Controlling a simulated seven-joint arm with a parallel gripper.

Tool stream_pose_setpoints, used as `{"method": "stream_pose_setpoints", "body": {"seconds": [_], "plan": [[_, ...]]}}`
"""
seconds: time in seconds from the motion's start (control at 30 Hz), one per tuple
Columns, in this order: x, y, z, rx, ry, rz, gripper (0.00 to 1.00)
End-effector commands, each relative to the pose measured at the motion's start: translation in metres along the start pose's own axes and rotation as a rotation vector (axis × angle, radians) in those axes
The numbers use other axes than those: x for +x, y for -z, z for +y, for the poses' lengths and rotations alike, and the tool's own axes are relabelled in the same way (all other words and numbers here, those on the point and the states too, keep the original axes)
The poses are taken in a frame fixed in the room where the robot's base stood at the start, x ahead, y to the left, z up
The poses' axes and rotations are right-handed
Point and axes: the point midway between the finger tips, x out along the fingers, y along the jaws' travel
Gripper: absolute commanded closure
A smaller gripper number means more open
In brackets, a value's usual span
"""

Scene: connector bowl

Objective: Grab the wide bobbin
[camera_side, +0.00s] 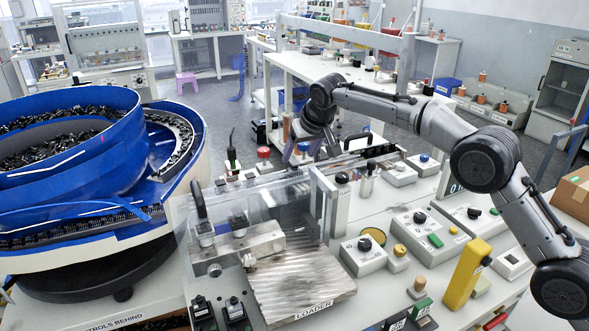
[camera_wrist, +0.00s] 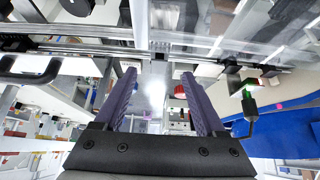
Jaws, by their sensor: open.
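My gripper (camera_side: 303,152) hangs at the end of the arm behind the clear guard, near the back edge of the bench. In the wrist view its two purple fingers (camera_wrist: 158,76) stand apart with nothing between them. I cannot clearly pick out a wide bobbin in either view. A red-topped item (camera_side: 264,154) stands on the bench left of the gripper. A red-topped item (camera_wrist: 181,91) also shows just beside the right finger in the wrist view. A small gold knob-like piece (camera_side: 400,251) and a tan-topped piece (camera_side: 418,285) stand at the front right.
A blue bowl feeder (camera_side: 75,190) full of dark parts fills the left. A clear guard (camera_side: 265,205) stands over the ribbed loader plate (camera_side: 300,285). Grey control boxes (camera_side: 428,232) and a yellow upright block (camera_side: 467,273) crowd the right of the bench.

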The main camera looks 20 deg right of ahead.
Motion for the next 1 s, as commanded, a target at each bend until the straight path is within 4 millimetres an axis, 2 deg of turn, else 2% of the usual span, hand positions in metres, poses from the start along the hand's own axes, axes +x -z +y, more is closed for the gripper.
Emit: {"method": "stream_pose_setpoints", "body": {"seconds": [0.17, 0.4, 0.53, 0.77, 1.0], "plan": [[0.015, -0.003, 0.001, 0.0, -0.001, -0.003, 0.28], [0.047, -0.006, 0.002, 0.001, -0.001, -0.002, 0.28], [0.054, -0.006, 0.002, 0.001, -0.001, -0.001, 0.28], [0.054, -0.006, 0.002, 0.001, -0.001, 0.0, 0.28], [0.054, -0.006, 0.002, 0.001, -0.001, 0.0, 0.71]]}}
